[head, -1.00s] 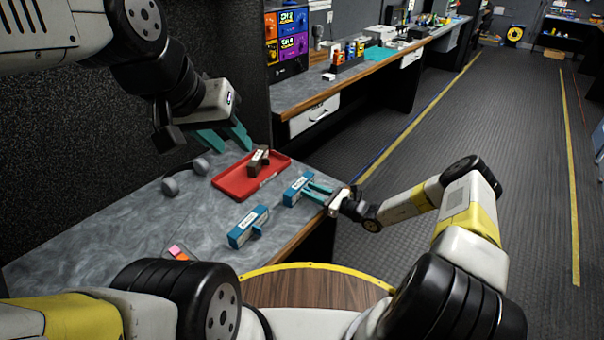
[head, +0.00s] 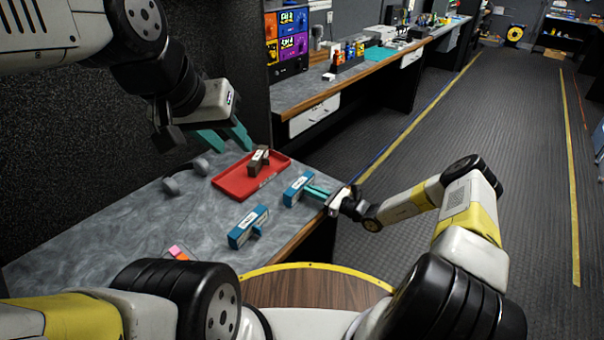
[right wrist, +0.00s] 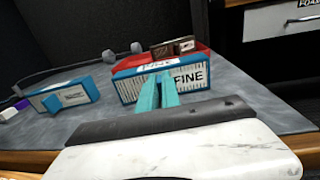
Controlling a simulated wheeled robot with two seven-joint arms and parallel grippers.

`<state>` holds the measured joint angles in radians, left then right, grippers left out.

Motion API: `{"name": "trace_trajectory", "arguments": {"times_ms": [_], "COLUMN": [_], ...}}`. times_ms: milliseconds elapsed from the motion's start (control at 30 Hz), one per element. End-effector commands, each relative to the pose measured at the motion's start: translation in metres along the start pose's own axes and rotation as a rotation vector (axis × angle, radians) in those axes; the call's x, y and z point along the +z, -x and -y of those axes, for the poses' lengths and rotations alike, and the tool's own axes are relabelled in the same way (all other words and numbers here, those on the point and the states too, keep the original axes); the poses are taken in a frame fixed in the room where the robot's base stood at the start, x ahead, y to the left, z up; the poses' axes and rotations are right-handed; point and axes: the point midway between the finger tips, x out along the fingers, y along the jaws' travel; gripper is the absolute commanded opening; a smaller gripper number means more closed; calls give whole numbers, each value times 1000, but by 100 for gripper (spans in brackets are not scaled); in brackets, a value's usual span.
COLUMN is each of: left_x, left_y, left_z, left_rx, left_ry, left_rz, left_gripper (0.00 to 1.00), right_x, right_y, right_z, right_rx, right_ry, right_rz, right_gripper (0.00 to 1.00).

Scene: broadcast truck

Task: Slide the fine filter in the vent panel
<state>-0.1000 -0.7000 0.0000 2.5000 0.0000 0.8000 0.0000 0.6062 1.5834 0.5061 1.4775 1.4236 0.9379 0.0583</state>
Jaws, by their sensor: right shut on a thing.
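The fine filter (head: 296,186) is a blue block with a pale pleated face and a "FINE" label; it stands near the table's right edge. In the right wrist view, the fine filter (right wrist: 188,78) is straight ahead. My right gripper (head: 313,191) reaches in from the right, its teal fingers (right wrist: 157,93) shut on the filter's near side. My left gripper (head: 228,138) hangs open and empty above the table's back, left of the red tray. I cannot make out a vent panel in either view.
A second blue labelled block (head: 248,227) stands nearer the front; it shows at left in the right wrist view (right wrist: 63,96). A red tray (head: 231,188) holds a dark brown block (head: 258,160). Grey headphones (head: 172,186) lie left of it. A dark wall borders the table's back.

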Motion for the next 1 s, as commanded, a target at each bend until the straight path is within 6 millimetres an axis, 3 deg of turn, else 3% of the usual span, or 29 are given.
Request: {"name": "trace_trajectory", "arguments": {"times_ms": [633, 1000], "left_x": [0, 0], "left_y": [0, 0], "left_z": [0, 0], "left_rx": [0, 0], "left_ry": [0, 0], "left_rz": [0, 0], "left_gripper": [36, 36], "right_x": [33, 38], "right_y": [0, 0], "right_z": [0, 0], "right_rx": [0, 0], "right_ry": [1, 0], "right_rz": [1, 1], "right_gripper": [0, 0]}}
